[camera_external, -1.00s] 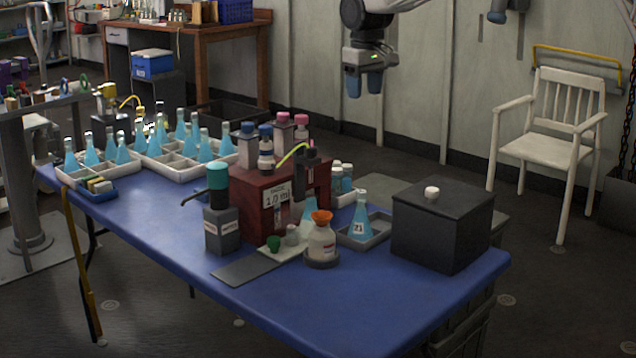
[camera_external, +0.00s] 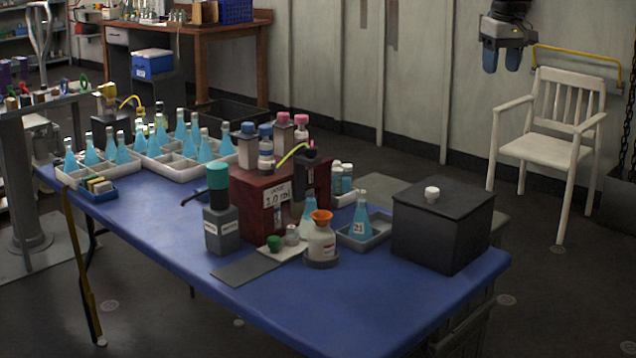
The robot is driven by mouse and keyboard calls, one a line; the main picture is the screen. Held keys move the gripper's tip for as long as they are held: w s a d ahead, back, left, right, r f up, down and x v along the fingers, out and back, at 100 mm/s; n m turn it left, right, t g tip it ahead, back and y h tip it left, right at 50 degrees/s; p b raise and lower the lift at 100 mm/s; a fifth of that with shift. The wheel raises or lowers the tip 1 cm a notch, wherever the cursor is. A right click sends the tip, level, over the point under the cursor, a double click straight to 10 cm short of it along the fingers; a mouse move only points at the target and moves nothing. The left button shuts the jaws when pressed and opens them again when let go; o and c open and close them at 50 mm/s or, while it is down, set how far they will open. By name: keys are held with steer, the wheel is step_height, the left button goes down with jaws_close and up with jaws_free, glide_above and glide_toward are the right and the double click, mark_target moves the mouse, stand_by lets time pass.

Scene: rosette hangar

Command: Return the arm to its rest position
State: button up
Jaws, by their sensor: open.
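Most of my arm is out of the picture above. The gripper is well apart from the blue table (camera_external: 290,295) and everything on it.
The table bears a black box (camera_external: 440,235), a dark red stand (camera_external: 255,200), a dispenser bottle (camera_external: 221,225), and white trays (camera_external: 190,170) of blue flasks. A white chair (camera_external: 545,145) stands at the right. The air around the gripper looks clear.

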steer(key=s+d+m, duration=0.2)
steer(key=s+d, duration=1.1)
steer(key=s, duration=0.2)
steer(key=s+d+f+m, duration=0.1)
steer(key=s+d+f, duration=0.1)
steer(key=s, duration=0.3)
steer(key=s+d+f, duration=0.2)
steer(key=s+d, duration=0.1)
steer(key=s, duration=0.3)
steer(key=s+d+f+m+t, duration=0.1)
steer(key=s+d+f, duration=0.1)
steer(key=s, duration=0.4)
steer(key=shift+d+f+m+h, duration=0.25)
steer(key=shift+d+m+h, duration=0.05)
steer(key=shift+d, duration=0.25)
